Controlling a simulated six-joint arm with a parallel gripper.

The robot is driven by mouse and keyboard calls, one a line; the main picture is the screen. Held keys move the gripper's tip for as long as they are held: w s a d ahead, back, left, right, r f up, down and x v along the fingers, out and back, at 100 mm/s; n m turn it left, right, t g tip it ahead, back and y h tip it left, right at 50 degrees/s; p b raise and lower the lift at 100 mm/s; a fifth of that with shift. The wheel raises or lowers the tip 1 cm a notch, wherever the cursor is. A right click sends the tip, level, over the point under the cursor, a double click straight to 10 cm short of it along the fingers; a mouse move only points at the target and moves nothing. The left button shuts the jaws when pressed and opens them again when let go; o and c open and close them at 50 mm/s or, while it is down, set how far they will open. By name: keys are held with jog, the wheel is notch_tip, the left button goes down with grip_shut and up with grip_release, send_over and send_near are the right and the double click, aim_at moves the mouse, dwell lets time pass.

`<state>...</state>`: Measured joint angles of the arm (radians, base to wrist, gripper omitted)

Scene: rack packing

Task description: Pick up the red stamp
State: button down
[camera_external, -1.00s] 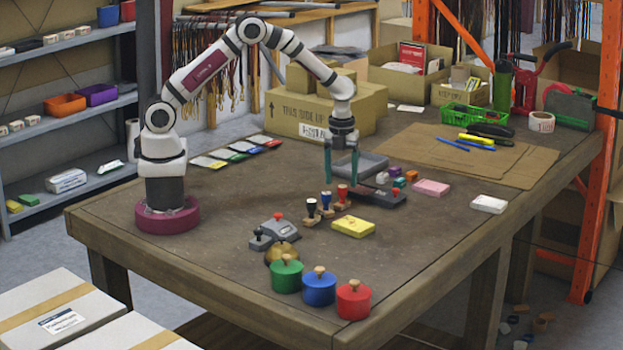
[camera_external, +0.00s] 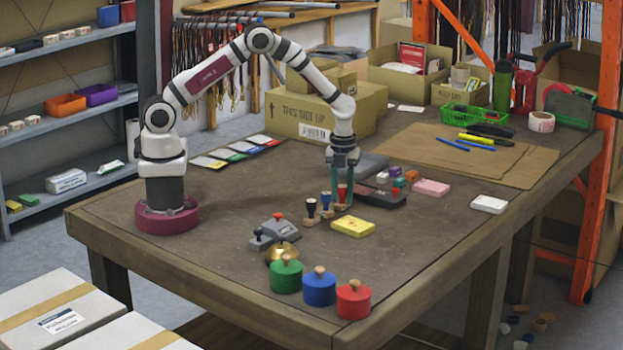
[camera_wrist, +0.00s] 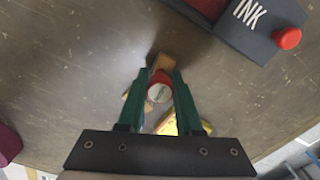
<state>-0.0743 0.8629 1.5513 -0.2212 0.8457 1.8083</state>
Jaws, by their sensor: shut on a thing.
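The red stamp (camera_external: 342,192) stands upright on the table at the right end of a short row of stamps. My gripper (camera_external: 342,188) is lowered over it, its green fingers on either side of the red handle. In the wrist view, the red stamp (camera_wrist: 160,88) lies between the two fingers, and my gripper (camera_wrist: 160,85) is shut on it. Its wooden base (camera_wrist: 163,62) shows beyond the fingertips. A black stamp (camera_external: 310,210) and a blue stamp (camera_external: 326,203) stand just to its left.
A yellow box (camera_external: 353,226) lies close in front. A dark ink pad (camera_external: 385,196) sits to the right, and a grey tray is partly hidden behind my gripper. Green, blue and red pots (camera_external: 353,301) stand near the front edge. The table's right front is clear.

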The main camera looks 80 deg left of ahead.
aim_at(343, 186)
notch_tip(343, 186, up, 10)
jog(key=shift+r, duration=0.1)
jog(key=c, duration=1.1)
grip_release()
grip_shut()
jog(key=w+a+f, duration=0.2)
jog(key=w+a, duration=0.5)
jog(key=a, duration=0.1)
jog(key=shift+a+f, duration=0.2)
jog(key=shift+f, duration=1.3)
jog(key=shift+a+f, duration=0.15)
jog(key=shift+f, duration=1.3)
